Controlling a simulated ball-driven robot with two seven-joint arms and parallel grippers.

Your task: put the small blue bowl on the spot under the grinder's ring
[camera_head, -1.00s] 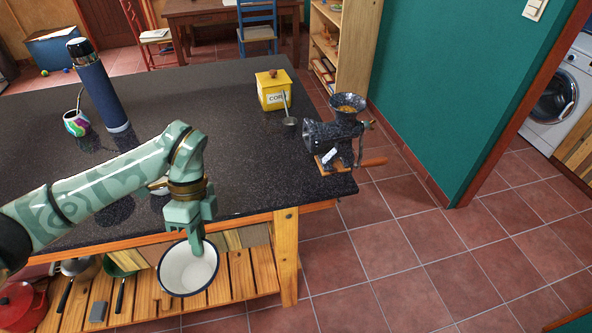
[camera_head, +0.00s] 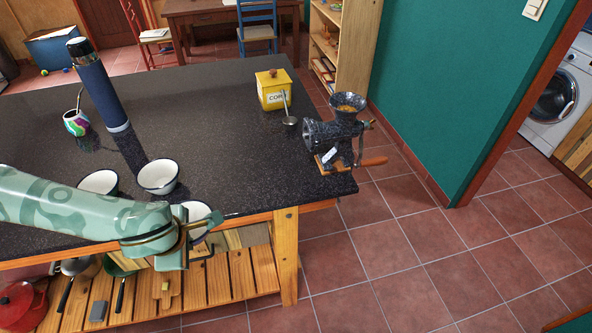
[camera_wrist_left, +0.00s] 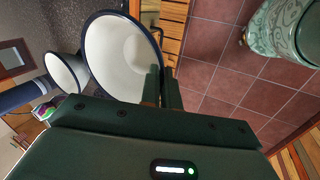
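Three white bowls with dark blue rims show in the head view. One bowl (camera_head: 98,182) and another bowl (camera_head: 158,176) stand on the counter. The third bowl (camera_head: 196,209) is partly hidden behind my left gripper (camera_head: 205,240) at the counter's front edge. In the left wrist view this bowl (camera_wrist_left: 115,55) is large, and the left gripper (camera_wrist_left: 162,88) is shut on its rim. I cannot tell whether it touches the counter. The dark speckled grinder (camera_head: 333,137) stands at the counter's right corner, its mouth ring (camera_head: 308,138) facing left. My right gripper is not in view.
A blue flask (camera_head: 100,88) and a colourful cup (camera_head: 76,123) stand at the left. The dark counter (camera_head: 235,165) is clear between bowls and grinder. A slatted shelf (camera_head: 215,280) is below.

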